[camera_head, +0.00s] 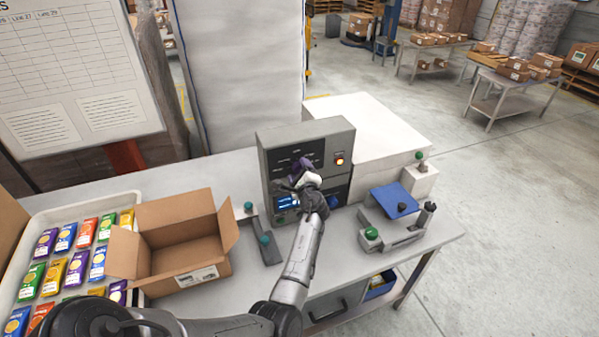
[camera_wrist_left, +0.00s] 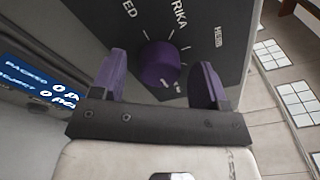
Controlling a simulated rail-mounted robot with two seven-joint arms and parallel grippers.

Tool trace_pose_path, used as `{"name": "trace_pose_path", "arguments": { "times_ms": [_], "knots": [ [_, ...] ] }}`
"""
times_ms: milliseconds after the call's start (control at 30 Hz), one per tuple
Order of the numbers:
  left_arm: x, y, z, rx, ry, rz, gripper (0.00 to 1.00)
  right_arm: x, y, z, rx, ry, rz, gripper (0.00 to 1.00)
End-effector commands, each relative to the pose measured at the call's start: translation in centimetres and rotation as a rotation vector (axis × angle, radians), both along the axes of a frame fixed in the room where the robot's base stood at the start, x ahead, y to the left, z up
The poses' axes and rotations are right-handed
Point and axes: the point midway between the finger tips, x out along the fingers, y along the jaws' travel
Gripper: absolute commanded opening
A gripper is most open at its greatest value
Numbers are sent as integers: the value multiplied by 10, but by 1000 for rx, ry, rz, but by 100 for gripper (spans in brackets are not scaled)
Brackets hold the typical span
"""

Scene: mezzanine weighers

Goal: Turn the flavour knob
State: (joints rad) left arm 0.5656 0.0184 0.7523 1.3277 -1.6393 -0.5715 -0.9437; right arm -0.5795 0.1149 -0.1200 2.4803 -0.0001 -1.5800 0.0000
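The flavour knob (camera_wrist_left: 160,66) is a purple round knob on a dark panel with white tick marks and lettering, partly readable as "RIKA", in the left wrist view. The panel is the front of a grey control box (camera_head: 268,160) at the middle of the head view. My left gripper (camera_head: 304,174) is at that panel and hides the knob there. In the left wrist view its two purple fingers (camera_wrist_left: 160,78) stand open on either side of the knob, with a visible gap on both sides. My right gripper is not in view.
A lit button (camera_head: 339,160) is on the box's right side. A blue display (camera_wrist_left: 45,85) shows left of the fingers. An open carton (camera_head: 185,235) and a tray (camera_head: 72,213) of coloured packets stand left. A blue-plated weigher (camera_head: 394,200) stands right.

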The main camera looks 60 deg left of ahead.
Motion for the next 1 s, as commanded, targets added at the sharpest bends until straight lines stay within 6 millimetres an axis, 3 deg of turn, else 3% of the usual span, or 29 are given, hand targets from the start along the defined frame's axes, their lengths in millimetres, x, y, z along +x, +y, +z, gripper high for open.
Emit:
{"name": "trace_pose_path", "arguments": {
  "times_ms": [67,500,767,1000],
  "knots": [
    [0,0,0,0,0,0,60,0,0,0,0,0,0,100],
    [0,0,0,0,0,0,19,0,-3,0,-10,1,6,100],
    [0,0,-3,-6,-39,-1,19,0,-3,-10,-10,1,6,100],
    [0,0,-7,-33,-189,-1,19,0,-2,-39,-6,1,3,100]
  ]
}}
